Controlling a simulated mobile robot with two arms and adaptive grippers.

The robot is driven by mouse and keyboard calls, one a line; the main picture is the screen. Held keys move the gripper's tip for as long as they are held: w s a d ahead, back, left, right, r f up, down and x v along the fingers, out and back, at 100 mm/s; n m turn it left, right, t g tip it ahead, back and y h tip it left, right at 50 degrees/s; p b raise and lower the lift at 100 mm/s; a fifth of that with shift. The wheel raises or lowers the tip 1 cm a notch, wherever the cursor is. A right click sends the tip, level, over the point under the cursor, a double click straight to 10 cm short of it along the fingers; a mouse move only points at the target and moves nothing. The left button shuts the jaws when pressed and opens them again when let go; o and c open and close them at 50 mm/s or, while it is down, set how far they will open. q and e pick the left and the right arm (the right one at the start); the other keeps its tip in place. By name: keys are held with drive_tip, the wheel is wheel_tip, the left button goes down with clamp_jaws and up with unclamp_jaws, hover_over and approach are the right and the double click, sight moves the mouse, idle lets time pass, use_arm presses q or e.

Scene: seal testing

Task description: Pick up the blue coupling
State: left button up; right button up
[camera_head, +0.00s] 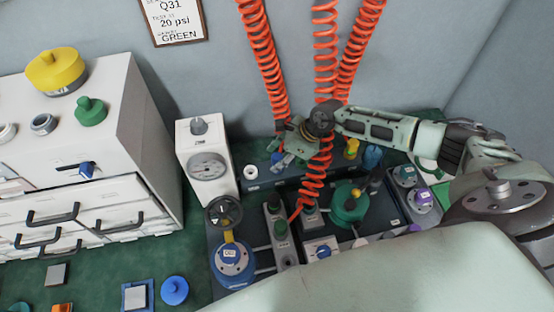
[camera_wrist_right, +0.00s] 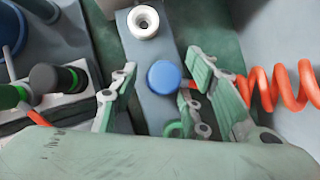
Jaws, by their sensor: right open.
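A blue coupling (camera_wrist_right: 163,76) with a round top sits on the grey rack (camera_wrist_right: 157,112) in the right wrist view. My right gripper (camera_wrist_right: 166,88) is open, with one finger on each side of the coupling and visible gaps between. In the head view the right gripper (camera_head: 288,147) is over the rack (camera_head: 262,184) at the back, by the orange hoses. A little blue (camera_head: 276,158) shows beneath its fingers. Another blue piece (camera_head: 372,156) stands farther right on the rack, beside a yellow one (camera_head: 351,149). My left gripper is not in view.
A white ring-shaped coupling (camera_wrist_right: 143,22) stands near the blue one. Orange coiled hoses (camera_head: 325,50) hang close around the right gripper. A white gauge box (camera_head: 207,165) stands left of the rack, and a blue-based valve (camera_head: 232,262) stands in front.

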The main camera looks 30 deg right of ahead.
drive_tip(key=shift+c, duration=0.5)
clamp_jaws()
